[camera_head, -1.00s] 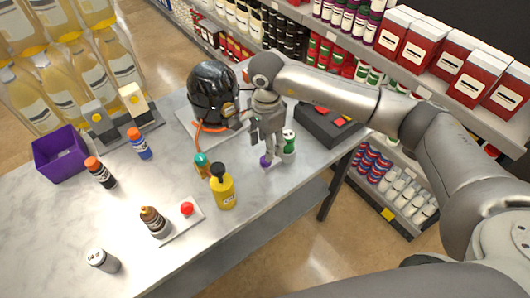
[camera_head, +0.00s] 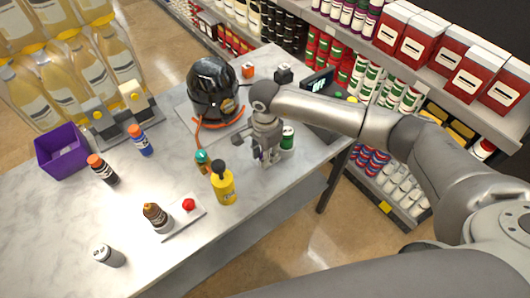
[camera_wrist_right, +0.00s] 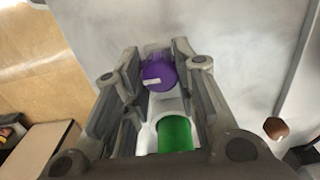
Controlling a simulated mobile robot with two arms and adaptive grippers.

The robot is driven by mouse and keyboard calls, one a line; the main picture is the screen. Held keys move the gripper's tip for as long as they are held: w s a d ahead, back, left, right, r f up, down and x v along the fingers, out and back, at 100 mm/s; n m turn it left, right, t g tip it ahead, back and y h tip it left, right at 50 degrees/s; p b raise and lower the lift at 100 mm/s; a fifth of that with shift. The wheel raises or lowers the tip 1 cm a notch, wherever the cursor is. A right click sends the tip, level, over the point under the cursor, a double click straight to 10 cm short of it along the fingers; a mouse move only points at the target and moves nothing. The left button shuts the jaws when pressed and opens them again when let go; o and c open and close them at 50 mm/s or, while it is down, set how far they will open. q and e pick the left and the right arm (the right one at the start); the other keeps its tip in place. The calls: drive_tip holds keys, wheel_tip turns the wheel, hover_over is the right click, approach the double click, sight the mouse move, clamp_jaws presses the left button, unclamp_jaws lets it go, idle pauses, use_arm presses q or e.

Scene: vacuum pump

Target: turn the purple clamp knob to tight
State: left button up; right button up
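The purple clamp knob (camera_wrist_right: 158,75) shows between the two fingers of my right gripper (camera_wrist_right: 157,58) in the right wrist view, with a small white label on it. The fingers stand apart on either side of it, with small gaps visible; contact is not clear. In the head view the right gripper (camera_head: 266,158) points down at the table's right edge and hides most of the knob (camera_head: 257,154). A white container with a green part (camera_head: 288,138) stands just right of the gripper; green also shows below the knob in the wrist view (camera_wrist_right: 175,135). My left gripper is not in view.
A black domed vessel (camera_head: 213,92) with an orange hose stands behind the gripper. A dark device with a screen (camera_head: 318,82) is behind right.

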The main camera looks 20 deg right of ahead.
drive_tip(key=c, duration=0.4)
drive_tip(key=shift+f+m+b, duration=0.15)
drive_tip(key=shift+m+b, duration=0.45)
drive_tip(key=shift+b, duration=0.05)
drive_tip(key=shift+f+m+b, duration=0.1)
drive_tip(key=shift+m+b, duration=0.95)
drive_tip(key=shift+m, duration=0.15)
drive_tip(key=m+b, duration=0.2)
drive_tip(key=m, duration=0.1)
drive_tip(key=shift+m+b, duration=0.3)
drive_tip(key=shift+b, duration=0.05)
drive_tip(key=m+b, duration=0.3)
drive_tip(key=m, duration=0.1)
drive_tip(key=m+b, duration=0.3)
drive_tip(key=m, duration=0.3)
drive_tip(key=shift+m, duration=0.4)
drive_tip(key=m+b, duration=0.1)
drive_tip(key=m, duration=0.2)
drive_tip(key=shift+r+m+b, duration=0.25)
drive_tip(key=shift+m+b, duration=0.25)
drive_tip(key=shift+m, duration=0.9)
